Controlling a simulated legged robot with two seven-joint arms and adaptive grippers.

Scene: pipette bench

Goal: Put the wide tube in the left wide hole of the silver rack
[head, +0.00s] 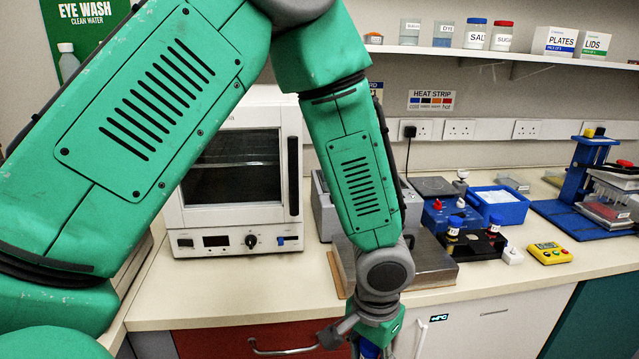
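My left arm comes in from the left and reaches down in front of the bench. My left gripper (368,345) is at the bottom edge, below the bench's front edge, and its fingertips are cut off. A small blue part (369,349) shows at the gripper; I cannot tell whether it is a cap held there. A low silver metal block (428,264) lies on the bench behind my forearm; I cannot tell whether it is the silver rack, and no holes show. I cannot make out the wide tube for sure. My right gripper is not in view.
A black holder (477,246) with blue-topped and yellow-labelled vials stands right of the silver block. Behind are a blue tray (497,206) and a white oven (238,170). A yellow timer (549,253) and a blue press (585,190) are farther right. The front bench left of the block is clear.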

